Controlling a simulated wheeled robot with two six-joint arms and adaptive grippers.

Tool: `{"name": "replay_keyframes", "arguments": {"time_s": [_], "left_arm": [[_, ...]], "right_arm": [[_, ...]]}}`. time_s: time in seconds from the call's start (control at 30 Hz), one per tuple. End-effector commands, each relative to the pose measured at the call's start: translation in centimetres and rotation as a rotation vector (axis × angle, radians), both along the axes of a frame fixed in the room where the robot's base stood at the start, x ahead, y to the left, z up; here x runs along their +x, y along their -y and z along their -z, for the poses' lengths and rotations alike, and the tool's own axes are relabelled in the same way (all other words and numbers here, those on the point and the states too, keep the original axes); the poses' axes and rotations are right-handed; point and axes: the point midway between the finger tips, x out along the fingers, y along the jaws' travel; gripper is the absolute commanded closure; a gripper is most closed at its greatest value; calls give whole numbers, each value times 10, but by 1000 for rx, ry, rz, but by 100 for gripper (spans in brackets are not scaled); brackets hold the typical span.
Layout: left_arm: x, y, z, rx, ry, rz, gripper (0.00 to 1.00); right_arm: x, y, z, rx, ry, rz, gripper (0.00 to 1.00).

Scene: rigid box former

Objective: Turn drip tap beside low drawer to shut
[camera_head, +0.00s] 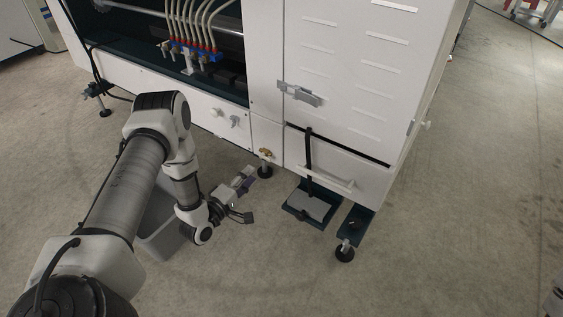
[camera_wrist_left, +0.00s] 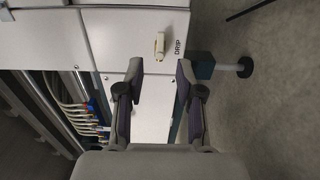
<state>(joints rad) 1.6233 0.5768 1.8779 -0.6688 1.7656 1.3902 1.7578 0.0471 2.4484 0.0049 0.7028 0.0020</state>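The drip tap (camera_head: 265,153) is a small brass-coloured fitting low on the white machine, left of the low drawer (camera_head: 340,170). My left gripper (camera_head: 247,196) is open and empty, low in front of the machine and apart from the tap. My right gripper is not in view.
Machine feet (camera_head: 344,253) stand nearby. A black strap (camera_head: 309,160) hangs over the drawer front. Coloured hose fittings (camera_head: 190,48) are above left.

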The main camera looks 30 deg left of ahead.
Motion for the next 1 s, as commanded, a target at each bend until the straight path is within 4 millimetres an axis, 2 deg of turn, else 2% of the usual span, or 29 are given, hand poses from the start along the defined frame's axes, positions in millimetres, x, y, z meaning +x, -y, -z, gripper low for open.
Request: {"name": "replay_keyframes", "arguments": {"time_s": [0.3,0.4,0.7,0.73,0.8,0.83,1.0], "left_arm": [[55,6,5,5,2,2,64],[69,6,4,4,0,2,64],[75,7,0,4,-4,0,64],[75,7,0,4,-4,0,71],[75,7,1,4,-4,0,95],[75,7,1,4,-4,0,100],[75,7,1,4,-4,0,100]], "right_arm": [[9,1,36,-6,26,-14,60],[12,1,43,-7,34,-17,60],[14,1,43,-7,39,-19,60],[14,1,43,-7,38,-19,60],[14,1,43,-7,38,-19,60],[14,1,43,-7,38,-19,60],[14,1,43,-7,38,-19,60]]}}
